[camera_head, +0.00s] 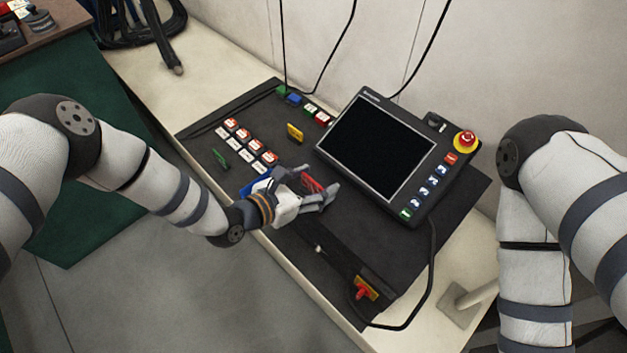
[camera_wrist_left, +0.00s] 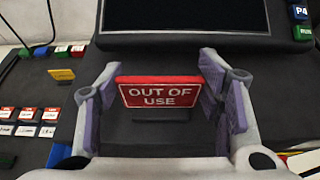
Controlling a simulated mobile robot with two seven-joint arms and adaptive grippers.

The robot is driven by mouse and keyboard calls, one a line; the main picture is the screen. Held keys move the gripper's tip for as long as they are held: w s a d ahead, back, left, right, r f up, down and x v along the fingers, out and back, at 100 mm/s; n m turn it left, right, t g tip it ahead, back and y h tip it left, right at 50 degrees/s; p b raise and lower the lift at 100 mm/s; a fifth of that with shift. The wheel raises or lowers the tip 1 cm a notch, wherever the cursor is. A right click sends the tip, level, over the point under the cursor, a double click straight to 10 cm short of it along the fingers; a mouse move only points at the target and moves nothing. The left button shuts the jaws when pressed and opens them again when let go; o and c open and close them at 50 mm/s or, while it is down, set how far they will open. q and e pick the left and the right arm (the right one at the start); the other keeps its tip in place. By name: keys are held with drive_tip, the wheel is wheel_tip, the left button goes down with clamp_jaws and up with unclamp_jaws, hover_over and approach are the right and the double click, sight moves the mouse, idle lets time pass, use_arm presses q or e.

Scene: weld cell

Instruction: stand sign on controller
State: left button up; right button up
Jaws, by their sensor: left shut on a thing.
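The controller (camera_head: 378,148) is a black panel with a dark screen, coloured keys and a red knob on a yellow ring. It lies on the dark mat, and its lower edge shows at the top of the left wrist view (camera_wrist_left: 185,40). The red sign (camera_head: 312,184) reads "OUT OF USE" in the left wrist view (camera_wrist_left: 160,92).
Rows of red and white tags (camera_head: 247,141), a yellow sign (camera_head: 295,132) and a green sign (camera_head: 220,158) are on the mat left of the controller. A red-and-yellow switch (camera_head: 366,289) and a black cable (camera_head: 431,270) are at the near end. Bare mat (camera_head: 375,238) lies below the controller.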

use_arm(q)
drive_tip(key=o, duration=1.2)
drive_tip(key=shift+c, duration=0.2)
